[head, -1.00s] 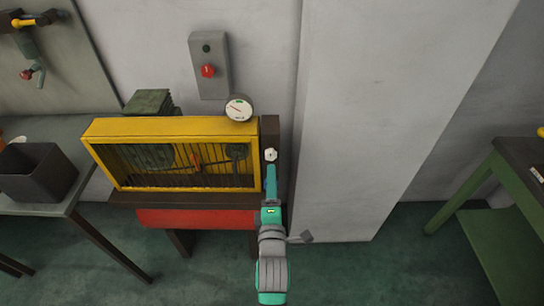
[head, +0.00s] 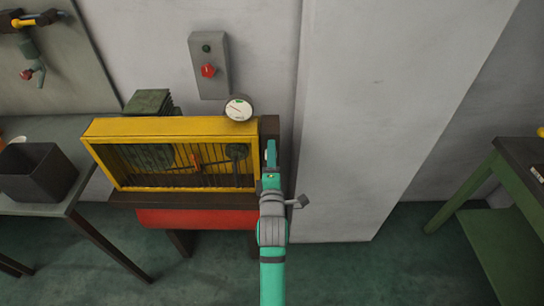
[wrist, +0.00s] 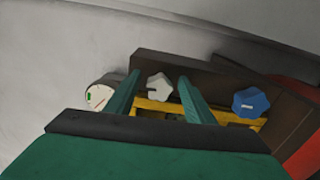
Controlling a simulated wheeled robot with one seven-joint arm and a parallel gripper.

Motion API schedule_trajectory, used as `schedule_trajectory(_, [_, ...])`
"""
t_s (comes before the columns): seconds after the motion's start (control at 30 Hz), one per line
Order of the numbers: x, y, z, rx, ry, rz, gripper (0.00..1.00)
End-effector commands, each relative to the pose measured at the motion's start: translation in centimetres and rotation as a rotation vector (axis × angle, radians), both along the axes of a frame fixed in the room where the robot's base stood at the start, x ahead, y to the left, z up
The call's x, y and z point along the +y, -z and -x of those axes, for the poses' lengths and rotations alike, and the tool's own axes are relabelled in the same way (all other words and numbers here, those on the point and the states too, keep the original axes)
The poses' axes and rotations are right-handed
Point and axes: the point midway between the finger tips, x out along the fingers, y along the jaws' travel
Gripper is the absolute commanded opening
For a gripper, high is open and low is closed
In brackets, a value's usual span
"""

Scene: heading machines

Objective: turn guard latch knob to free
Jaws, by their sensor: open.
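A white lobed knob (wrist: 159,88) and a blue lobed knob (wrist: 250,103) with a pale mark show in the wrist view, on the dark post (head: 270,127) at the right end of the yellow guard (head: 170,126). The frames do not show which one is the guard latch knob. My gripper (wrist: 158,78) is open, its teal fingers on either side of the white knob in the wrist view; I cannot tell whether they touch it. In the head view my gripper (head: 271,148) covers the white knob, and the blue knob is not visible there.
A round gauge (head: 238,108) sits on the guard's top right corner, close to the fingers. A grey box with a red button (head: 208,71) is on the wall. A pale wall column (head: 365,120) stands right of the post. A green table (head: 510,190) is far right.

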Motion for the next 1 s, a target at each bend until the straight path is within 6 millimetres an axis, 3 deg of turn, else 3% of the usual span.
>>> schedule_trajectory(0.1, [0.01,-0.01,0.02,0.0,0.0,0.0,0.46])
schedule_trajectory(0.27, [0.01,-0.01,0.03,0.0,0.0,0.0,0.08])
schedule_trajectory(0.67, [0.03,0.05,0.04,0.0,-0.001,-0.055,0.07])
schedule_trajectory(1.0, [0.09,0.19,0.05,0.001,-0.001,-0.299,0.07])
